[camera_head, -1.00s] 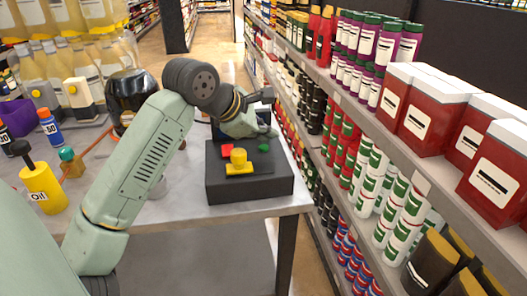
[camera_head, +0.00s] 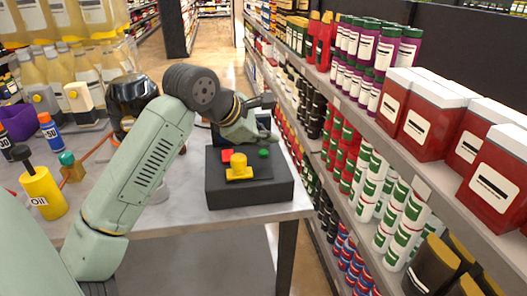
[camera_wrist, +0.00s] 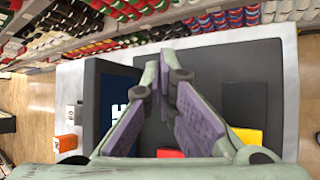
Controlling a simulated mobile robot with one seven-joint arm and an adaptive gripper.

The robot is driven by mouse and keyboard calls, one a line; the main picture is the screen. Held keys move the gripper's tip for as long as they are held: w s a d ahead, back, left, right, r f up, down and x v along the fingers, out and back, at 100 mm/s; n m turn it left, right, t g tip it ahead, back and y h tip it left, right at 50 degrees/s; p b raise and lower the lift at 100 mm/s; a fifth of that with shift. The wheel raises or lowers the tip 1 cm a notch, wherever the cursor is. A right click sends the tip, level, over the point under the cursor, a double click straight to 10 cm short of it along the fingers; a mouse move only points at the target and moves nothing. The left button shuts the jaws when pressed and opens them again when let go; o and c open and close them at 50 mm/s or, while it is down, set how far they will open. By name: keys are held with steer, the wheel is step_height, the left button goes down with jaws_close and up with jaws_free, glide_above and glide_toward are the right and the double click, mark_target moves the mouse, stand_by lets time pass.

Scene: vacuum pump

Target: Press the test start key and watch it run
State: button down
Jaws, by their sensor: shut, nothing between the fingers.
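A dark control box (camera_head: 250,192) stands near the table's right end. On its top are a green button (camera_head: 264,153), a red button (camera_head: 227,156) and a yellow knob-like part (camera_head: 239,168). My gripper (camera_head: 268,137) is just behind and above the green button, seemingly apart from it. In the wrist view my gripper (camera_wrist: 164,84) is shut and empty, over the box's dark top. There the red (camera_wrist: 171,153) and yellow (camera_wrist: 249,136) parts show near the lower edge; the green button is hidden. A dark panel with a blue screen (camera_wrist: 117,100) stands beside the fingers. No key label is legible.
Shelves with red boxes (camera_head: 490,170) and several cans run close along the right. On the table's left are a yellow oil bottle (camera_head: 42,192), a blue bottle (camera_head: 50,132) and a dark round pot (camera_head: 132,98). The table's front strip (camera_head: 190,218) is clear.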

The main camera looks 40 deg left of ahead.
mark_target(266, 153)
steer(key=shift+f, duration=0.15)
steer(key=shift+f+b, duration=0.35)
steer(key=shift+b, duration=0.4)
steer(key=shift+f+b, duration=0.4)
steer(key=shift+b, duration=0.2)
stand_by(0.5)
steer(key=shift+r, duration=0.15)
steer(key=shift+r+p, duration=0.3)
steer(key=shift+r, duration=0.45)
steer(key=shift+r, duration=0.1)
steer(key=shift+r+p, duration=1.3)
steer(key=shift+r, duration=1.15)
